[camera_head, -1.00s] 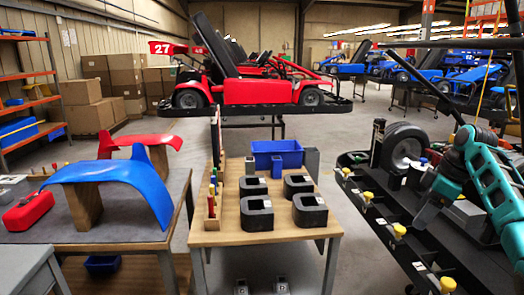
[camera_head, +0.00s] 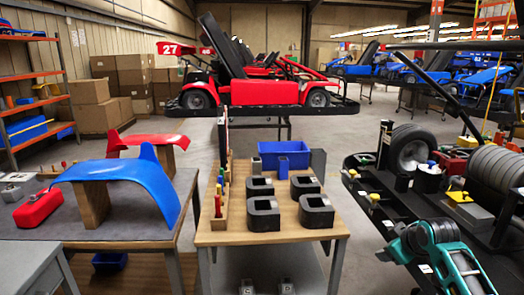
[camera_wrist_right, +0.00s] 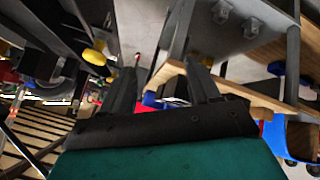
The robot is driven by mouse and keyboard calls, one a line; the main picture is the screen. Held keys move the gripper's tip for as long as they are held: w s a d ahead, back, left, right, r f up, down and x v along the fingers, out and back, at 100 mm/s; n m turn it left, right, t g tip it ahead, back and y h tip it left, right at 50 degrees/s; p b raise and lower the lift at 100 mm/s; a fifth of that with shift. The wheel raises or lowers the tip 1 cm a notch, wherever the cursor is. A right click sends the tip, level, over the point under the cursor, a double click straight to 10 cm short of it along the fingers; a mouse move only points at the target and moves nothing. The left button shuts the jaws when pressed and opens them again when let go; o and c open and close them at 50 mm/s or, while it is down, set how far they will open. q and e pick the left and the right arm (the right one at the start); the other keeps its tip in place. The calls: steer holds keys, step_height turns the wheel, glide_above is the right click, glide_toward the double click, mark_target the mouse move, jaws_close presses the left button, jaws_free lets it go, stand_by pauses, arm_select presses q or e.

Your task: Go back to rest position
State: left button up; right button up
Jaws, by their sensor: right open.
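My right arm (camera_head: 445,250) is low at the right of the head view, in front of the black kart stand rack (camera_head: 375,205). It is teal and grey, and its hand is hard to make out there. In the right wrist view my right gripper (camera_wrist_right: 163,88) shows two dark fingers standing apart. I see nothing held between them. Table legs and wooden edges show beyond the fingers. My left gripper is not in view.
A wooden table (camera_head: 240,238) with several black blocks and a blue bin (camera_head: 284,155) stands in the middle. A left table (camera_head: 140,225) holds a blue fender (camera_head: 130,180). A red kart (camera_head: 270,92) is behind. Grey floor (camera_head: 345,150) lies between the middle table and the rack.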

steer(key=w+d+r+m+t+h, duration=0.1)
steer(key=w+r+m+t, duration=0.15)
steer(key=r+t, duration=0.35)
steer(key=w+d+r+m+t+h, duration=0.15)
steer(key=w+r+t, duration=0.25)
steer(key=r, duration=0.4)
steer(key=s+a+f+g+y, duration=0.2)
steer(key=s+a+f, duration=0.3)
steer(key=s+f, duration=0.45)
steer(key=s+a+f+g+y, duration=0.1)
steer(key=s+a+f+g, duration=0.1)
steer(key=s+a+f, duration=0.75)
steer(key=s+a+f+g, duration=0.1)
steer(key=s+f, duration=0.4)
steer(key=s, duration=0.4)
steer(key=s+a+f+g+y, duration=0.1)
steer(key=s+f, duration=0.4)
steer(key=s, duration=0.5)
steer(key=shift+a+f+g, duration=0.4)
steer(key=shift+a+g, duration=0.25)
steer(key=shift+g, duration=0.15)
steer(key=shift+y, duration=0.25)
